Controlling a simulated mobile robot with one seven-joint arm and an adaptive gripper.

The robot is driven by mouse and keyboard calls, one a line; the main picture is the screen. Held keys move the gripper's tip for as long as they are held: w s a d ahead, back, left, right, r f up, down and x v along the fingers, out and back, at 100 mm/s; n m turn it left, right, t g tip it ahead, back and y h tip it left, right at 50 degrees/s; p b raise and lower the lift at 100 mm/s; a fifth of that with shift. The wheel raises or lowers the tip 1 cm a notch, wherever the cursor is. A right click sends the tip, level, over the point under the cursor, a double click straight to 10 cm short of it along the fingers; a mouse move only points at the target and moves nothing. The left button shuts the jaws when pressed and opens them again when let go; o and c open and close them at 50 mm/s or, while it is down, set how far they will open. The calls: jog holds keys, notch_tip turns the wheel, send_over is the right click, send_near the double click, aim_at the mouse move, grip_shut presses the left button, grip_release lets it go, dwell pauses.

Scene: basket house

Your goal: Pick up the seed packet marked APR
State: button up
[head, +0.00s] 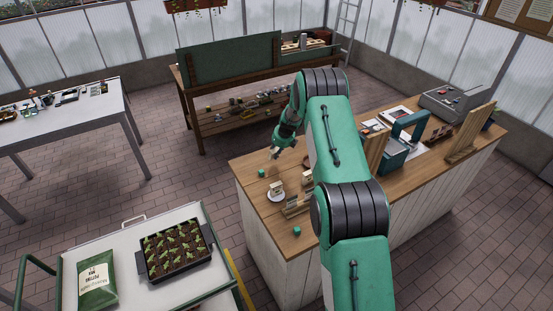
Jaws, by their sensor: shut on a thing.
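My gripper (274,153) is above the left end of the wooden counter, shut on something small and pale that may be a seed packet. The held thing is too small to make out, and no APR mark can be read. Below it, a small packet-like piece (277,187) stands on a white round dish (276,196). A low wooden holder (296,207) is to its right, partly hidden by my arm. Any lettering on these pieces is too small to read.
Small green pots or lids (261,172) (297,230) stand on the wooden counter (253,186). A teal box-like stand (395,155) and a grey till (453,101) are farther right. A white cart with a seedling tray (178,279) is at front left.

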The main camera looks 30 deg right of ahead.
jog(key=shift+r, duration=2.3)
jog(key=shift+d, duration=0.15)
